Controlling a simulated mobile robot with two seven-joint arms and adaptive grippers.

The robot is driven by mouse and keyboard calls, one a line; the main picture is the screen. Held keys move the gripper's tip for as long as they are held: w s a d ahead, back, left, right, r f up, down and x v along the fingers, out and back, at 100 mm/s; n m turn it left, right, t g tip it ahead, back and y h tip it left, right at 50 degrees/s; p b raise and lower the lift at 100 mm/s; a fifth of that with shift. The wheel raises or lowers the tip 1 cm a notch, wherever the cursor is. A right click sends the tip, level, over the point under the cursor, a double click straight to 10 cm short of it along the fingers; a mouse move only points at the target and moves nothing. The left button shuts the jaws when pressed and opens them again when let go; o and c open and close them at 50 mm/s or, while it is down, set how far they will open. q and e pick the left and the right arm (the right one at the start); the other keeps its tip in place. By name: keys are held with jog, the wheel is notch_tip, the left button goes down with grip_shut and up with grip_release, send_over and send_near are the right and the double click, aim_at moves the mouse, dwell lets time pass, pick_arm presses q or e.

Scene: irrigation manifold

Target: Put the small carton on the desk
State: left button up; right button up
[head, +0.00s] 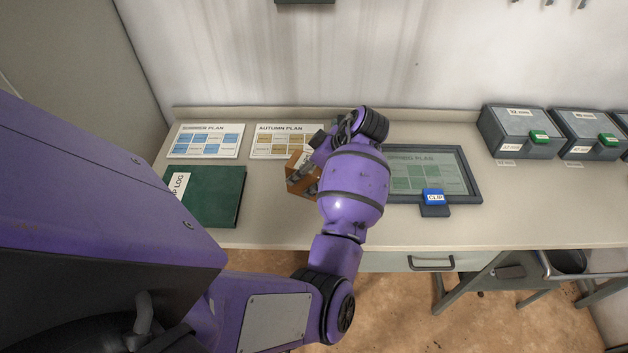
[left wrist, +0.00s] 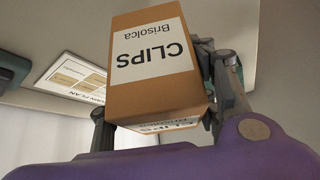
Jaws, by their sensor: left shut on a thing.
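The small carton (head: 298,178) is brown and shows over the middle of the desk (head: 278,231). In the left wrist view the carton (left wrist: 157,62) fills the middle, with a white label reading CLIPS Brisolca. My left gripper (head: 312,163) is shut on the carton, with a finger on either side of it. The purple wrist hides part of the carton in the head view. I cannot tell whether the carton's underside touches the desk. My right gripper is in neither view.
Summer plan (head: 205,141) and autumn plan (head: 281,141) sheets lie at the back left, with a green log book (head: 214,195) in front. Right of the arm are a dark-framed spring plan (head: 470,175) and a blue clip (head: 434,197). Grey boxes (head: 519,131) stand far right.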

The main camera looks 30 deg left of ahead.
pick_arm(q)
jog(key=shift+w+d+f, duration=0.3)
jog(key=shift+w+f, duration=0.35)
jog(key=shift+f, duration=1.65)
jog(key=shift+f, duration=0.2)
jog(key=o, duration=1.3)
jog(key=shift+r, duration=0.2)
jog(key=v, duration=1.2)
